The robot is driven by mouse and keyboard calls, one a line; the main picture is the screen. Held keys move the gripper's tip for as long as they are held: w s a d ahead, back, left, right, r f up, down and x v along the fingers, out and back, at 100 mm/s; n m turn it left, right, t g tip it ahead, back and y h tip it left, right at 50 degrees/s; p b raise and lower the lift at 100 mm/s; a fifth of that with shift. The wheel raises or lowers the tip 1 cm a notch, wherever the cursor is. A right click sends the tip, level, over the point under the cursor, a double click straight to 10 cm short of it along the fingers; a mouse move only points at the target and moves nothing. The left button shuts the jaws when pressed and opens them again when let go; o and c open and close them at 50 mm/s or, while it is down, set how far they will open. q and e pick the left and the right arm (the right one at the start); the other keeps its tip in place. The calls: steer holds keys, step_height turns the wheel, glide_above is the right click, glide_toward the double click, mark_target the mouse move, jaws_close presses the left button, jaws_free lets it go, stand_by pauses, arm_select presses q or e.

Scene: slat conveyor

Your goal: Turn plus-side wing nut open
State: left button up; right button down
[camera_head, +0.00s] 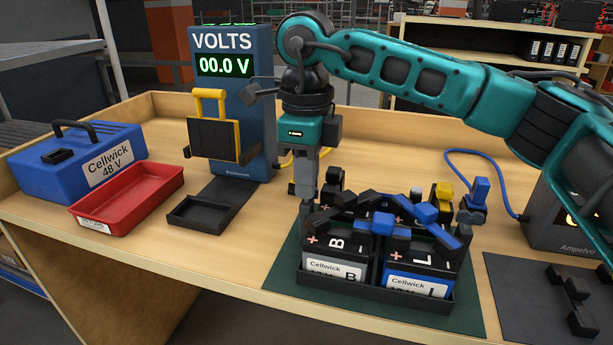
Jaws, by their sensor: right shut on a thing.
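My right gripper (305,205) points straight down at the back left corner of the battery tray (375,294). It is shut on the small plus-side wing nut, which its fingers hide. Just below and in front of it is battery B (333,270), black and grey, with a pink plus mark. Battery L (417,284), black with a blue label band, stands to its right in the same tray. Black and blue links (383,223) lie across the battery tops. My left gripper is not in view.
The tray rests on a green mat (284,276). A blue voltmeter (232,110) reading 00.0 V, a red tray (128,197) and a blue Cellwick 48 V case (78,150) stand left. A dark mat (540,300) and the Ampelvo unit (565,220) are right.

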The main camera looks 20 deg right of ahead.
stand_by(0.4)
steer(key=c, duration=1.3)
jaws_free()
steer(key=shift+o, duration=0.2)
steer(key=shift+r, duration=0.1)
step_height(320, 180, up, 13)
steer(key=p, duration=0.1)
